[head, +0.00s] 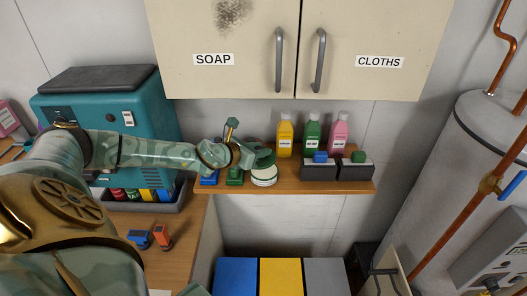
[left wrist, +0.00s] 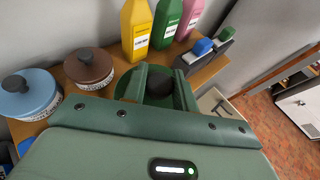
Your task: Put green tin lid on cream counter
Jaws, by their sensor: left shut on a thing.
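The green tin lid (left wrist: 127,86) is round with a dark knob (left wrist: 158,86). My left gripper (left wrist: 163,80) is shut on the knob, one finger on each side. In the head view the lid (head: 266,157) is in my left gripper (head: 252,155), over a white tin (head: 264,177) on the wooden shelf. The lid looks raised above the tin there, but the exact gap is hard to tell. In the left wrist view the lid and fingers hide the tin. No cream counter is clearly visible. My right gripper is not in view.
Brown-lidded (left wrist: 90,68) and blue-lidded (left wrist: 28,96) tins stand beside the lid. Yellow (head: 285,135), green (head: 312,133) and pink (head: 339,134) bottles stand behind. Cream cupboards (head: 240,75) hang above. A wooden counter (head: 180,255) lies at lower left.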

